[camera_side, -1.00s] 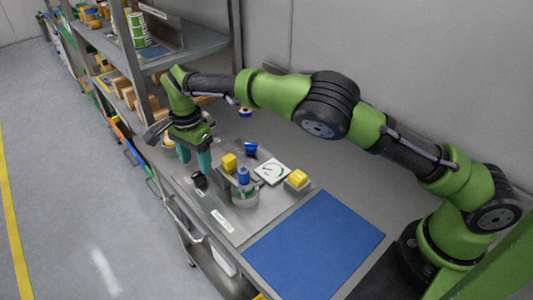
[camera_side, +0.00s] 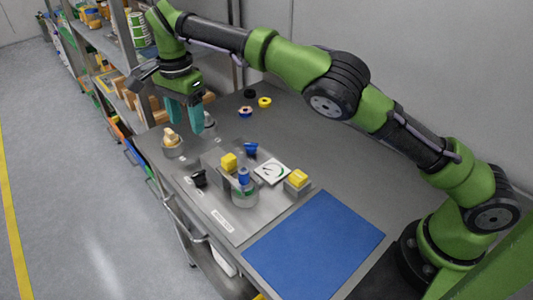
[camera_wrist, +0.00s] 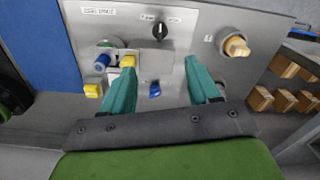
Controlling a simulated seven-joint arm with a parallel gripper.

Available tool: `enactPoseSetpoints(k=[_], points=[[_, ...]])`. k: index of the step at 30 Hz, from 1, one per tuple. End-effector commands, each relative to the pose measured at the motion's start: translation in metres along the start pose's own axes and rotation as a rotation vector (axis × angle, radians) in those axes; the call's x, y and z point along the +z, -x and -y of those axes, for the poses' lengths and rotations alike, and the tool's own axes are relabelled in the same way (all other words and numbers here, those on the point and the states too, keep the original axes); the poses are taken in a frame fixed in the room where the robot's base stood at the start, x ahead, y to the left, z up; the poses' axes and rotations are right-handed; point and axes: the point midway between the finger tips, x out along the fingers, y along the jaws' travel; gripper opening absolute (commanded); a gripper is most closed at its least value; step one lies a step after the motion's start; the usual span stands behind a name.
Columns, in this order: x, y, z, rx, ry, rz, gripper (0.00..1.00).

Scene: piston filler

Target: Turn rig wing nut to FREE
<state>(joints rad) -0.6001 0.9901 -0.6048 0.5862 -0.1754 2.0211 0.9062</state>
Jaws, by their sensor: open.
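My gripper (camera_side: 186,127) is open and empty above the far end of the grey rig plate; its teal fingers also show in the wrist view (camera_wrist: 162,66). A tan winged knob on a round grey base (camera_side: 171,139) stands just left of the fingers; it shows at upper right in the wrist view (camera_wrist: 236,46), outside the fingers and apart from them. A black knob (camera_wrist: 160,31) sits between two small labels I cannot read; in the side view it is near the plate's left edge (camera_side: 199,178). Which knob is the wing nut, I cannot tell for certain.
The rig also carries a blue knob (camera_side: 243,175), yellow blocks (camera_side: 229,161) (camera_side: 298,178), a blue lever (camera_side: 250,149) and a white dial (camera_side: 272,171). A blue mat (camera_side: 315,245) lies nearer my base. Small rings (camera_side: 264,102) lie behind. A shelf rack (camera_side: 120,80) stands close by.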

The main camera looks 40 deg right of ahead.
Motion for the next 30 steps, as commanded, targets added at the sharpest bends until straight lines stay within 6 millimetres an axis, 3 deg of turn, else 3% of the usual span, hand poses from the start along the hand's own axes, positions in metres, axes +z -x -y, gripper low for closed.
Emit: enactPoseSetpoints(k=[4,12,17,20,30], points=[[-0.002,-0.005,0.001,0.001,-0.038,-0.034,0.60],[-0.001,-0.003,0.001,-0.004,-0.480,-0.011,0.60],[0.002,-0.011,0.000,0.003,-0.529,-0.001,0.60],[0.002,-0.024,0.000,0.004,-0.527,-0.002,0.60],[0.001,-0.098,0.000,0.004,-0.526,-0.004,0.60]])
